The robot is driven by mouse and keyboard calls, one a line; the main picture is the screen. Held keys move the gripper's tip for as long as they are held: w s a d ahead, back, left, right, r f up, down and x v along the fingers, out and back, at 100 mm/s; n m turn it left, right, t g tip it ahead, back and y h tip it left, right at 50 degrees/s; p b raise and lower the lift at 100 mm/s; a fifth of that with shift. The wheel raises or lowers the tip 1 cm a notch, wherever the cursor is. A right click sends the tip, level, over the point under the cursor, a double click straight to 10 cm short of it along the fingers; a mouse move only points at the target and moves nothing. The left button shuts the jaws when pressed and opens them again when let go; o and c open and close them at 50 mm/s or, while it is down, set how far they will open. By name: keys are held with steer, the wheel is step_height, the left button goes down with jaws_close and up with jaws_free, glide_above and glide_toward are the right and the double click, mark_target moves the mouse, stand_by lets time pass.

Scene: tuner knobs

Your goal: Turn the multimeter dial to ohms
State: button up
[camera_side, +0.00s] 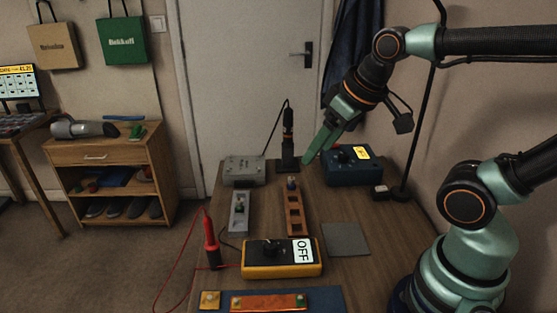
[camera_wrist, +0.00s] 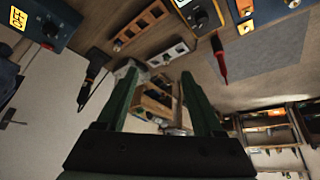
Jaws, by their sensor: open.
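The yellow multimeter (camera_side: 282,269) sits on the near part of the bench. Its black dial (camera_side: 268,246) is on top, and its display (camera_side: 303,251) reads OFF. In the wrist view the multimeter (camera_wrist: 198,14) appears to be at the top edge, partly cut off. My gripper (camera_side: 309,158) is above the far part of the bench, near the blue box, well behind and apart from the multimeter. In the wrist view its two green fingers (camera_wrist: 158,74) are spread with nothing between them.
A blue box (camera_side: 345,172) with a lit display stands at the far right. A grey box (camera_side: 243,170), a black stand (camera_side: 288,150), an orange slotted block (camera_side: 295,212) and a grey strip (camera_side: 238,213) are also on the bench. A red probe (camera_side: 211,245) stands left of the multimeter.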

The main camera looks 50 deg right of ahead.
steer(key=n, duration=0.1)
steer(key=n+g, duration=0.6)
steer(key=n, duration=1.1)
glide_toward(271, 244)
step_height(271, 244, down, 9)
steer(key=shift+s+r, duration=0.15)
jaws_close()
